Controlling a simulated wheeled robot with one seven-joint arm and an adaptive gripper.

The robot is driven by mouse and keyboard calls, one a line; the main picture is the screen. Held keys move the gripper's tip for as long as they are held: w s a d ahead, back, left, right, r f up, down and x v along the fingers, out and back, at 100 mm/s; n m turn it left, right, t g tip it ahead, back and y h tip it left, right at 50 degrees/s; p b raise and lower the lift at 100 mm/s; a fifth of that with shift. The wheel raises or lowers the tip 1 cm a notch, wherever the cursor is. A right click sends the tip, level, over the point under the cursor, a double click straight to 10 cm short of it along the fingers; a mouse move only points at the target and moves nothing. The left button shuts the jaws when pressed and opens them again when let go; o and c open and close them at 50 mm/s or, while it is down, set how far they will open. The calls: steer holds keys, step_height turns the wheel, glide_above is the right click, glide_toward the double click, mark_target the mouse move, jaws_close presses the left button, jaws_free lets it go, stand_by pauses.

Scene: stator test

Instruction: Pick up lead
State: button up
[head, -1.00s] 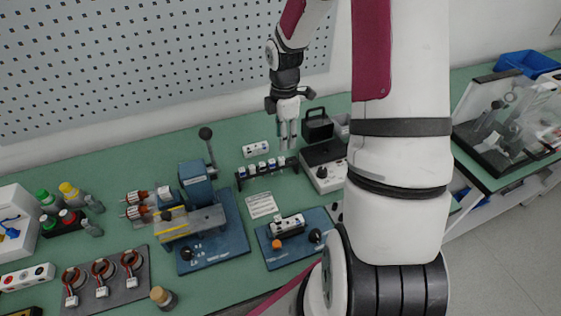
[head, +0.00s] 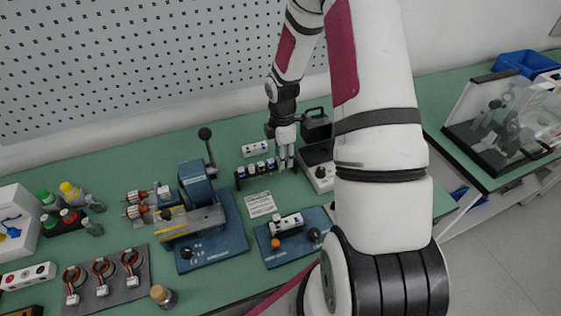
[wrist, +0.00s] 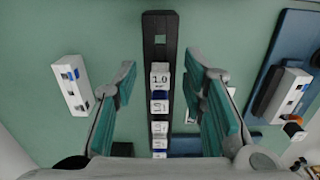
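I cannot tell for sure which thing is the lead. A black rack (head: 241,184) on the green bench holds a row of small white-and-blue labelled pieces (head: 261,166). In the wrist view the rack (wrist: 160,28) runs up the middle, and the top piece, marked 1.0 (wrist: 160,79), lies between my fingers as seen from above. My gripper (head: 286,166) is at the right end of the rack, pointing down. In the wrist view my gripper (wrist: 163,82) is open, with one finger on each side of the rack and nothing held.
A white socket box (head: 255,150) lies behind the rack. A white-topped box (head: 322,178) and a black-handled case (head: 316,126) stand to the right. A blue fixture plate (head: 272,260) and a blue press (head: 197,185) are in front and left. A paper sheet (head: 261,204) lies before the rack.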

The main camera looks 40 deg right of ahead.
jaws_close()
step_height(320, 180, up, 10)
stand_by(0.6)
steer(key=shift+a, duration=0.1)
